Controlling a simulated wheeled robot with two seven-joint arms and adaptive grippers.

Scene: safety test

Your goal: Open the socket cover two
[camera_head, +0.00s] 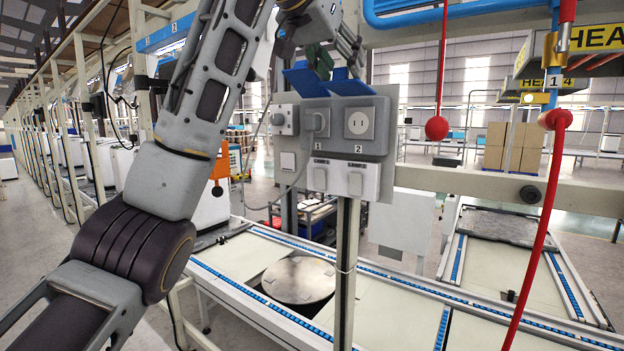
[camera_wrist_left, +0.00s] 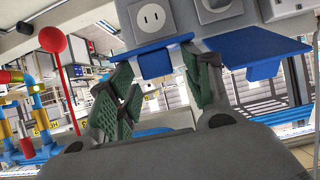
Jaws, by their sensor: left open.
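A grey socket panel (camera_head: 376,105) stands on a post in the middle of the head view. Socket two (camera_head: 359,122), above the label 2, is exposed, and its blue cover (camera_head: 348,84) is swung up above it. Socket one (camera_head: 315,121) has a grey plug in it, and its blue cover (camera_head: 304,81) is also up. My left gripper (camera_head: 337,58) is open just above the covers. In the left wrist view the picture is inverted: cover two (camera_wrist_left: 152,60) shows between the open green-padded fingers (camera_wrist_left: 165,82), with no clear grip. My right gripper is out of view.
Two white switches (camera_head: 345,177) sit below the sockets. A grey cable hangs left of the panel. A conveyor (camera_head: 400,300) runs below.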

